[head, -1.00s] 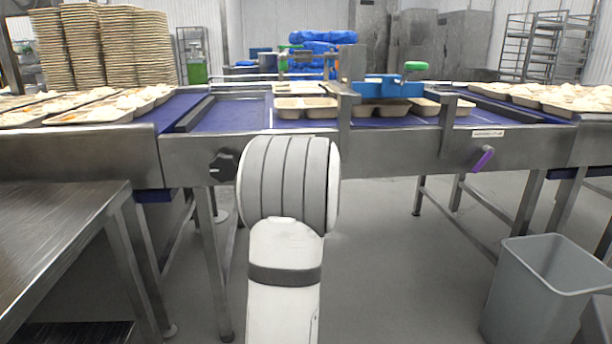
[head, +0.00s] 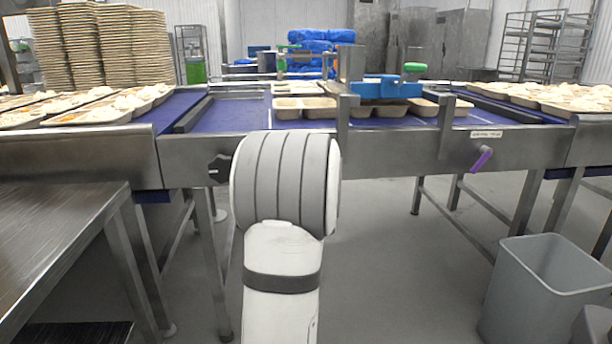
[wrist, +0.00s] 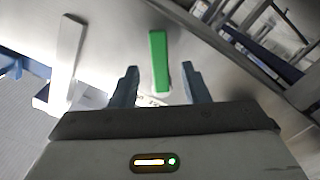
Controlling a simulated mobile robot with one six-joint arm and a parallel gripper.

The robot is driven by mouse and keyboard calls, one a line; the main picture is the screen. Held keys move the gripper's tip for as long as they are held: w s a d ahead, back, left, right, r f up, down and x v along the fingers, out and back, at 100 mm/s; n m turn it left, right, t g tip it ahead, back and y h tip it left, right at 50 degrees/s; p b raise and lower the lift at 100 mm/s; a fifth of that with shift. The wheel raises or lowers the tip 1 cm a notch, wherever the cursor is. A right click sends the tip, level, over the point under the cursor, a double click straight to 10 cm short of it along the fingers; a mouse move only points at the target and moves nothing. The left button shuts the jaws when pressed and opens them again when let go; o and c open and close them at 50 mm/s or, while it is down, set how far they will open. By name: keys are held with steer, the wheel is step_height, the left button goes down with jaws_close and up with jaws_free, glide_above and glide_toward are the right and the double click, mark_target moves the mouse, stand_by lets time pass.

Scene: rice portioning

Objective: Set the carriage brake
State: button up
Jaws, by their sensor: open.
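A blue carriage (head: 385,89) with a green handle (head: 414,67) on top sits over the conveyor (head: 230,114) in the head view. In the wrist view, my gripper (wrist: 160,72) is open, its two blue-grey fingers apart. A green bar (wrist: 158,58) shows between and beyond the fingertips; I cannot tell whether it is touched or whether it is the same handle. A white bar (wrist: 66,62) is to its left. My gripper is hidden behind my arm in the head view. No part is clearly marked as the brake.
A purple lever (head: 482,159) hangs on the conveyor's front, and a dark knob (head: 219,168) sits beside my arm. A grey bin (head: 548,292) stands at right; a steel table (head: 55,235) is at left.

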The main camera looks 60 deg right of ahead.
steer(key=v, duration=0.4)
steer(key=shift+s+a+p, duration=0.25)
steer(key=shift+a+p, duration=0.1)
steer(key=shift+p, duration=0.05)
steer(key=w+a+r+g+y+p, duration=0.1)
steer(key=w+a+r+y+p, duration=0.25)
steer(key=a+r+p, duration=0.35)
steer(key=w+a+r+y+p, duration=0.2)
steer(key=w+a+r+p, duration=0.15)
steer(key=a+p, duration=0.45)
steer(key=w+a+r+g+y+p, duration=0.15)
steer(key=w+a+r+p, duration=0.25)
steer(key=a, duration=0.6)
steer(key=s+a+r+n+g+y+p, duration=0.1)
steer(key=s+a+r+p, duration=0.3)
steer(key=a, duration=0.5)
steer(key=s+a+r+n+g+y+p, duration=0.1)
steer(key=s+a+r+g+y+p, duration=0.2)
steer(key=s+a+r+p, duration=0.2)
steer(key=s+a+r+n+g+y+p, duration=0.1)
steer(key=s+a+r+g+y+p, duration=0.1)
steer(key=a+p, duration=0.6)
steer(key=s+a+r+y, duration=0.1)
steer(key=s+a+r, duration=0.1)
steer(key=a, duration=0.4)
steer(key=shift+s+r+p, duration=0.35)
steer(key=shift+s, duration=0.4)
